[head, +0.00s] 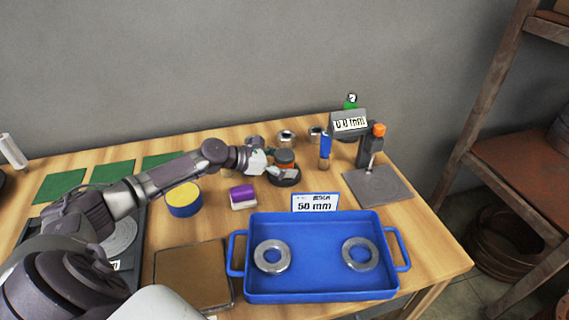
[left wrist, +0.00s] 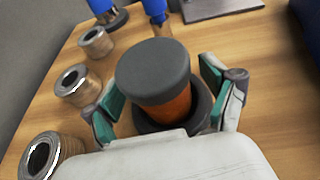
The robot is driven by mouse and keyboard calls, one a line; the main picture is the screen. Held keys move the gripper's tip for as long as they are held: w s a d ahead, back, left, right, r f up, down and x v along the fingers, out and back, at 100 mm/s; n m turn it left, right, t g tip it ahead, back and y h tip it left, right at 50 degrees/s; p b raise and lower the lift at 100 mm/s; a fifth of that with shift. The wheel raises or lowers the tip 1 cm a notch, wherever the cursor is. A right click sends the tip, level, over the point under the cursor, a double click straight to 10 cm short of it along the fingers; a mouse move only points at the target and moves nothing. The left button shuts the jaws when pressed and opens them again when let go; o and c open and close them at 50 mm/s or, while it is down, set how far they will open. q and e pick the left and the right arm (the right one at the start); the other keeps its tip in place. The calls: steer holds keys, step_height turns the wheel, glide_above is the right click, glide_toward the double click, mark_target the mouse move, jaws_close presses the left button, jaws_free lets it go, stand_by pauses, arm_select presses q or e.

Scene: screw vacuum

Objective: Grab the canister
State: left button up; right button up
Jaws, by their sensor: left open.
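The canister (head: 285,157) looks orange with a dark grey lid and stands upright in a dark round base on the table, toward the back middle. In the left wrist view the canister (left wrist: 160,82) fills the middle, its lower part inside the dark ring-like base. My left gripper (head: 276,169) reaches in from the left and is open around the canister. In the left wrist view the green-padded fingers of the left gripper (left wrist: 164,102) are on either side of the canister, with gaps visible. My right gripper is not in view.
Metal rings (head: 286,137) stand close behind the canister, and a blue-handled tool (head: 325,147) stands to its right. A gauge stand (head: 378,186) is farther right. A blue tray (head: 317,296) with two rings and a purple-and-white roll (head: 243,196) are in front.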

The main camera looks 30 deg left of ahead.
arm_select(q)
steer(key=c, duration=1.3)
